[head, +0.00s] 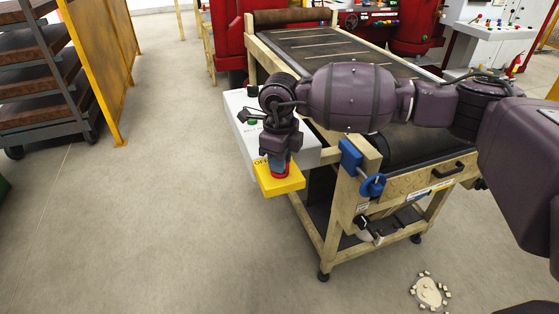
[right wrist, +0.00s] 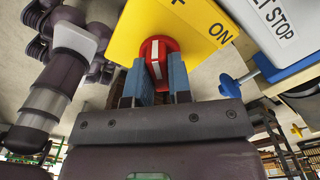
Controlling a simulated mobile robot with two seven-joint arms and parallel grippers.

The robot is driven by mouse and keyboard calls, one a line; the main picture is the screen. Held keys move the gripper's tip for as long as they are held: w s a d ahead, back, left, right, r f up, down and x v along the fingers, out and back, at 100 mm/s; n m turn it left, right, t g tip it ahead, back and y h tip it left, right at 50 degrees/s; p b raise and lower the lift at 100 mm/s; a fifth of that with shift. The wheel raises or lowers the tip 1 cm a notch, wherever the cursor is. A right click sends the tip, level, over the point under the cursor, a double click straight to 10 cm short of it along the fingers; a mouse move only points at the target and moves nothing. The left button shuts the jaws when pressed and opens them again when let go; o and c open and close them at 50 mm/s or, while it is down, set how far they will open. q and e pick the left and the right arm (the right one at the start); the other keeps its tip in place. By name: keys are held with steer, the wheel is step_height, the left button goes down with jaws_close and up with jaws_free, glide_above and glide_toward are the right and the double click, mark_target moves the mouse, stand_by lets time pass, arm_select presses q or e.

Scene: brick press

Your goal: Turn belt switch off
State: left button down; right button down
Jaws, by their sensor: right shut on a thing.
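The belt switch is a red knob (head: 279,173) on a yellow plate (head: 289,187) at the front corner of the conveyor. Part of an "OFF" label shows on the plate beside my gripper in the head view. In the right wrist view, the red knob (right wrist: 160,48) has a white stripe running roughly up and down the picture. "ON" is to its right on the yellow plate (right wrist: 183,18), and an "F" is above it. My right gripper (head: 280,160) is shut on the knob, its blue fingers on either side. My left gripper is not in view.
A pale control box (head: 236,107) with a green button adjoins the yellow plate. The conveyor (head: 315,42) stands behind, with a blue clamp (head: 371,185) on its wooden frame. A brick rack (head: 45,70) stands at the left. The floor at the front left is clear.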

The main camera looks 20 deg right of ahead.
steer(key=shift+r, duration=0.1)
stand_by(0.4)
steer(key=c, duration=1)
jaws_free()
steer(key=shift+c, duration=0.2)
step_height(320, 180, up, 11)
